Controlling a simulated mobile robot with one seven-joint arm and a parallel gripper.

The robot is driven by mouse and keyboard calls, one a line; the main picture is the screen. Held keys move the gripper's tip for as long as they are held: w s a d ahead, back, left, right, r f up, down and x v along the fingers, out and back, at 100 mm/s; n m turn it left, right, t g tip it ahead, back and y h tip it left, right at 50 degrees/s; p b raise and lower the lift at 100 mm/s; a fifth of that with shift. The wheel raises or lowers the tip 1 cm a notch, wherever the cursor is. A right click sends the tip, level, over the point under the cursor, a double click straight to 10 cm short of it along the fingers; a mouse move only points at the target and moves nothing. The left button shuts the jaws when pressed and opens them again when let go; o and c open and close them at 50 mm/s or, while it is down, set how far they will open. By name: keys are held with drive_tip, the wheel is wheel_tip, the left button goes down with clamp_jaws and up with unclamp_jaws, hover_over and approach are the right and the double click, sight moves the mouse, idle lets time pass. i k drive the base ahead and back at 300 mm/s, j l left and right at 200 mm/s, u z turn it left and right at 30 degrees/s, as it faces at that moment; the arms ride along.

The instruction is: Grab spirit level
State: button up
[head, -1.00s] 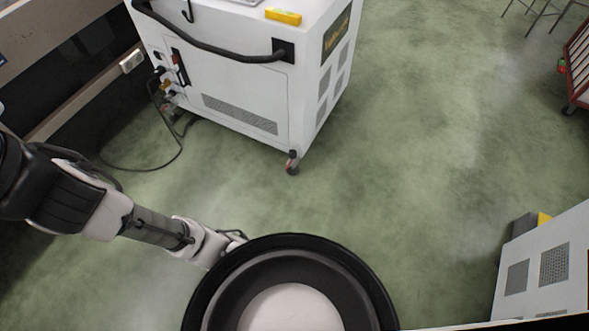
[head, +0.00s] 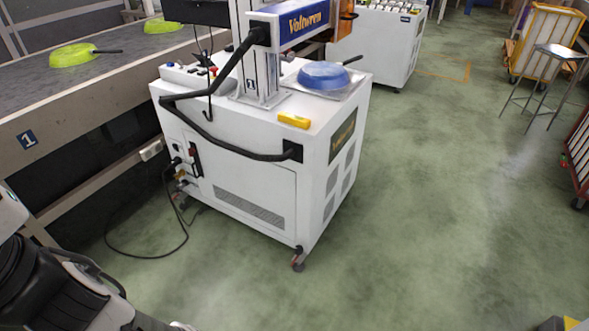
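The spirit level is a small yellow bar (head: 294,120) lying flat on the top of the white machine cabinet (head: 245,185), close to its front right edge. My arm shows at the bottom left of the head view, with only its upper part in the picture. My gripper is out of the picture, so its state is hidden. Nothing touches the yellow bar.
A blue pan (head: 323,74) sits on a plate behind the bar. A black hose (head: 222,148) loops across the cabinet front. The conveyor (head: 60,105) with green pans (head: 70,56) runs at left.

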sight(292, 120)
drive_tip(key=i+l+u, duration=0.1)
drive_tip(key=u, duration=0.3)
drive_tip(key=l+u, duration=0.15)
drive_tip(key=u, duration=0.25)
drive_tip(key=i+l+u, duration=0.1)
drive_tip(key=u, duration=0.3)
drive_tip(key=l+u, duration=0.25)
drive_tip(key=l, duration=0.25)
drive_tip(key=l+u, duration=0.25)
drive_tip(key=l, duration=0.25)
drive_tip(key=l+u, duration=0.1)
drive_tip(key=l, duration=0.4)
drive_tip(key=k+l+u, duration=0.1)
drive_tip(key=l, duration=1.05)
drive_tip(key=k+l, duration=0.1)
drive_tip(key=l, duration=0.5)
